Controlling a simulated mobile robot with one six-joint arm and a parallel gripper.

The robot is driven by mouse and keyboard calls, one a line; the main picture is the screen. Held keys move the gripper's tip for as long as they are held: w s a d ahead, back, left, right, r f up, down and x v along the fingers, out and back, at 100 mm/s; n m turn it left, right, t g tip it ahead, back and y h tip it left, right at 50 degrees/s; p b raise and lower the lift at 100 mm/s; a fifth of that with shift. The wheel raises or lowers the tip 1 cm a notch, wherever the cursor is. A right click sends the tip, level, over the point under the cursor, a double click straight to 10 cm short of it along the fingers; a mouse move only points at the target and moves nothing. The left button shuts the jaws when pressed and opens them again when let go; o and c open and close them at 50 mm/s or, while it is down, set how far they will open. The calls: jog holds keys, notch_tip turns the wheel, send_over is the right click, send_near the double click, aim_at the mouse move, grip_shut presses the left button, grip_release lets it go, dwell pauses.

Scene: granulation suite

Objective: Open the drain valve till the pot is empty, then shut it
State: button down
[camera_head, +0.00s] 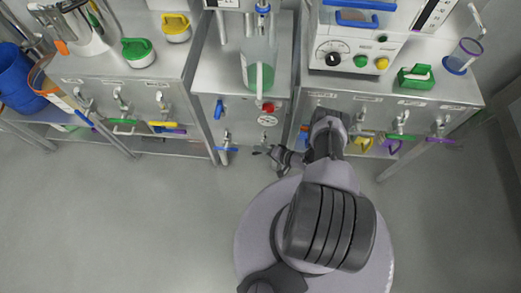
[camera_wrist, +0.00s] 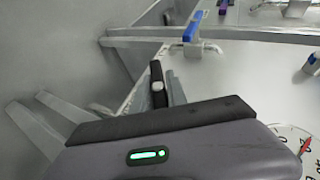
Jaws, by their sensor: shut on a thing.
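The pot looks to be a clear vessel (camera_head: 261,72) with green liquid in it, on the middle bench. Below it, on the bench's front panel, my gripper (camera_head: 264,152) reaches in from the right, low beneath the round gauge. In the wrist view, a black lever-like piece with a pale nut (camera_wrist: 157,84) stands at my gripper's fingers (camera_wrist: 170,95). My gripper is shut on this piece, apparently a valve handle, though the housing hides most of the grip. I cannot tell how far the handle is turned, or whether liquid flows.
A blue-handled tap (camera_head: 227,149) is left of my gripper; it also shows in the wrist view (camera_wrist: 193,27). Another blue handle (camera_head: 219,108), a red knob (camera_head: 268,107) and a gauge (camera_head: 267,120) are above. Benches with several taps stand either side. The floor (camera_head: 120,220) is clear.

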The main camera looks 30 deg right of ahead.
jog(key=c, duration=1.3)
grip_release()
jog(key=p+v, duration=0.4)
jog(key=v, duration=1.3)
jog(key=shift+s, duration=0.2)
